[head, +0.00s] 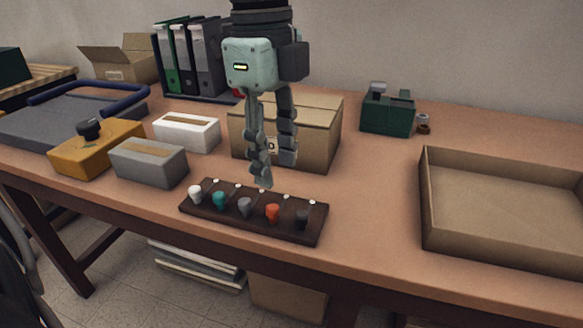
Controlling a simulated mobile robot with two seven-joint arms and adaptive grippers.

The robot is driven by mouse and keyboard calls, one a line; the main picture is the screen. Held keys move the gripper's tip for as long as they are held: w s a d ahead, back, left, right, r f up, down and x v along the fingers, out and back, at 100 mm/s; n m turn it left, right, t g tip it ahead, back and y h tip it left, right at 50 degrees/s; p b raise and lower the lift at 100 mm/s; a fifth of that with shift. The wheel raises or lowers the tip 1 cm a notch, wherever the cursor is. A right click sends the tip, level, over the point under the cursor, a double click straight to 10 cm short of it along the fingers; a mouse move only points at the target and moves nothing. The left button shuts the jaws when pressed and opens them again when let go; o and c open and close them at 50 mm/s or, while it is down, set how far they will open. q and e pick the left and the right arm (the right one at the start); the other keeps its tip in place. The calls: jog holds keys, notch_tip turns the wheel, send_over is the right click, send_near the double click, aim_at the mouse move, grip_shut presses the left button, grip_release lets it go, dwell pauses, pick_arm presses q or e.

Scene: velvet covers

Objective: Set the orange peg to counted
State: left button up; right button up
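A dark peg board (296,234) lies near the front edge of the table. Along its near side stands a row of pegs: white, teal, grey, orange and dark. The orange peg (272,212) is second from the right, upright in line with the others. A row of small white marks (261,191) runs along the board's far side. My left gripper (274,174) hangs pointing down above the board's far edge, behind the grey and orange pegs. Its two fingers are apart with nothing between them. It appears clear of the orange peg. My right gripper is not in view.
A cardboard box (318,128) stands just behind my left gripper. An open tray (505,255) is at right. A grey box (147,163), white box (187,132) and yellow block (85,153) are at left. The table between board and tray is clear.

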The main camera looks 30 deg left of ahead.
aim_at(272, 206)
pick_arm(q)
jog(key=shift+a+y, duration=0.3)
jog(key=shift+a, duration=0.05)
jog(key=shift+s+f, duration=0.1)
jog(key=shift+f, duration=0.2)
notch_tip(272, 206, down, 5)
jog(key=shift+s+f, duration=0.1)
jog(key=shift+s, duration=0.05)
jog(key=shift+f, duration=0.8)
jog(key=shift+c, duration=0.6)
grip_shut()
